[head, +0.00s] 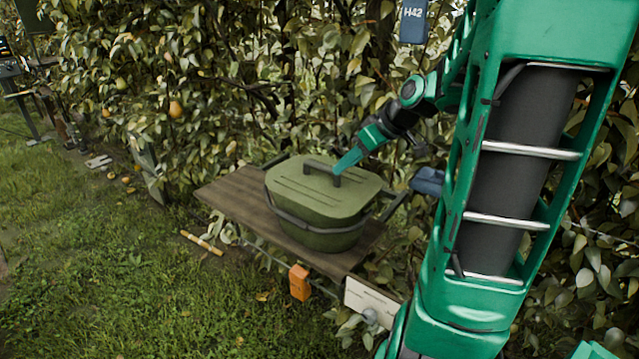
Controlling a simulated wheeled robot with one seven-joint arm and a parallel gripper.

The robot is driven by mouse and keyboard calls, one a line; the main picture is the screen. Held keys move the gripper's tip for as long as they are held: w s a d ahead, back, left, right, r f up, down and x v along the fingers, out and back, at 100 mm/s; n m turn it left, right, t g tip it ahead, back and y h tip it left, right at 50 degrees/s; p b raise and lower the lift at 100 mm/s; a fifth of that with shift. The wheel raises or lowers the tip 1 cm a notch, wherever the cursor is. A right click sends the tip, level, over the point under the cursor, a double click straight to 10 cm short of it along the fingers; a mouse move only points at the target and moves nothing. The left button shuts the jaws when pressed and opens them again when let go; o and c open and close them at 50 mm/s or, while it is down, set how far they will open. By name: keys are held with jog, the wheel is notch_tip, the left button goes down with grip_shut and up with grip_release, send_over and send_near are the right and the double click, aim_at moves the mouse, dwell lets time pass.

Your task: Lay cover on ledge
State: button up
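The olive-green cover (310,196) lies on top of a matching green basket (318,238) and looks seated on its rim. It has a dark bar handle (318,170) across its top. The basket stands on the wooden ledge (232,197), whose left part is bare. My gripper (341,172) comes down from the upper right to the right end of the handle. Its teal fingers overlap the handle in this view. I cannot tell whether they are closed around it or only beside it.
Pear foliage (230,60) stands close behind the ledge. A dark blue box (428,181) is right of the basket. An orange box (300,282) and a white plate (372,302) are at the ledge's front. Open grass (130,290) lies at left.

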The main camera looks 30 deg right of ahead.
aim_at(322, 165)
jog(key=shift+n+t+y, duration=0.3)
jog(key=shift+n+t, duration=0.2)
jog(key=shift+t, duration=0.1)
jog(key=w+f, duration=0.2)
jog(key=w, duration=0.1)
jog(key=w+a+f, duration=0.1)
jog(key=w+f, duration=0.1)
jog(key=w, duration=0.1)
jog(key=w+f, duration=0.1)
jog(key=w, duration=0.2)
jog(key=shift+w+a+f, duration=0.35)
jog(key=shift+f, duration=0.05)
grip_shut()
